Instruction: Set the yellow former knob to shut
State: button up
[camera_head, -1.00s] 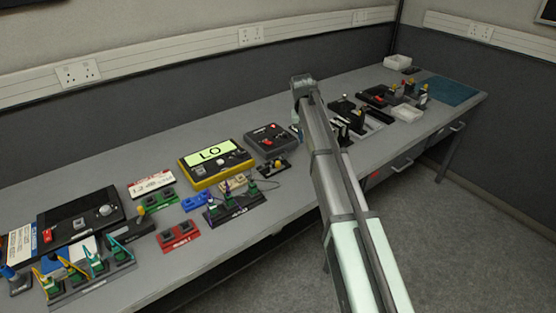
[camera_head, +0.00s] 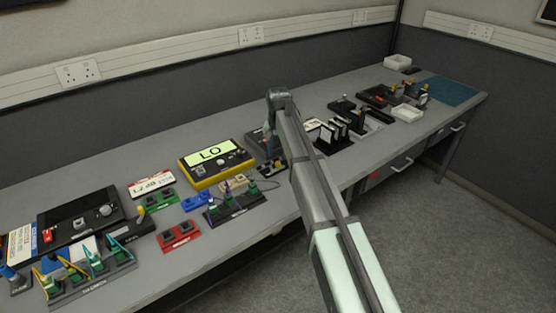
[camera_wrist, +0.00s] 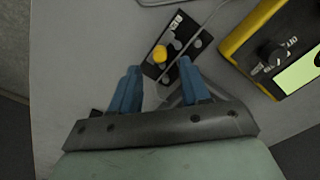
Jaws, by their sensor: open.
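The yellow knob (camera_wrist: 160,53) stands on a small black base plate (camera_wrist: 177,44), with a white label at the plate's far end in the wrist view. Round grey spots show on the plate, and a thin grey cable passes over or beside it. My gripper (camera_wrist: 160,68) is open, its two blue fingers on either side of the knob in the picture, with nothing between them. The knob appears just beyond the fingertips. In the head view the black base (camera_head: 273,168) is beside the yellow meter, below my wrist and partly hidden by it.
A yellow-cased meter (camera_head: 216,164) reading LO stands close to the left of the black base. A dark grey box is mostly behind my arm. A black stand with coloured clips (camera_head: 237,204) lies in front. Black upright plates (camera_head: 335,130) stand to the right.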

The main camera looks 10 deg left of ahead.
aim_at(278, 162)
jog(key=shift+f, duration=2.25)
grip_shut()
